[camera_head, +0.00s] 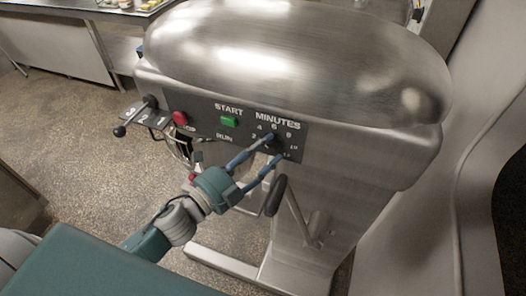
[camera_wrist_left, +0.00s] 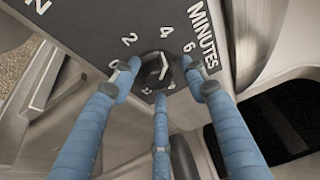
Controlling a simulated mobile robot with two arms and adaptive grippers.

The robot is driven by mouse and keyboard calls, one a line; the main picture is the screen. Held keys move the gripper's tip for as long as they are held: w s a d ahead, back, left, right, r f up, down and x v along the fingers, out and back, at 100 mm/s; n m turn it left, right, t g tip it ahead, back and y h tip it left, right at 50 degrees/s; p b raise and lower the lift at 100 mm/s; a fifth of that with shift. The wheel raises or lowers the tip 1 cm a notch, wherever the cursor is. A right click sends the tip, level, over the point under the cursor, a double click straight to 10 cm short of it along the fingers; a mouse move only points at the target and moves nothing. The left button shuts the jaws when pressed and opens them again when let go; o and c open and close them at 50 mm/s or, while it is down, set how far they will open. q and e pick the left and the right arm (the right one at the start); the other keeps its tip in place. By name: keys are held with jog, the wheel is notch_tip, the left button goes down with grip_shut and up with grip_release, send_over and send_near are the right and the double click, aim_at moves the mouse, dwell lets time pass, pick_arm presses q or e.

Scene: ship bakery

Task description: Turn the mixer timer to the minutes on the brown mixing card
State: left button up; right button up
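The steel mixer (camera_head: 300,60) fills the middle of the head view, with a dark control panel on its front. The panel carries the MINUTES timer, its numbers set in an arc. In the left wrist view the dark timer knob (camera_wrist_left: 153,66) has a white pointer mark, seemingly toward the 4, though the exact setting is hard to read. My left gripper (camera_head: 274,149) is at the dial, its blue fingers spread around the knob; in the left wrist view the fingertips (camera_wrist_left: 160,86) appear apart from it. My right gripper and the brown mixing card are not in view.
A green START button (camera_head: 229,122) and a red button (camera_head: 180,118) sit left of the timer. A black-knobbed lever (camera_head: 119,131) sticks out at the panel's left. A black-handled lever (camera_head: 276,195) stands below the gripper. Open floor lies to the left.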

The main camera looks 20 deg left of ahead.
pick_arm(q)
jog(key=shift+f, duration=0.15)
jog(key=shift+s+a, duration=0.15)
jog(key=shift+s, duration=0.15)
jog(key=v, duration=1.1)
jog(key=shift+s, duration=0.15)
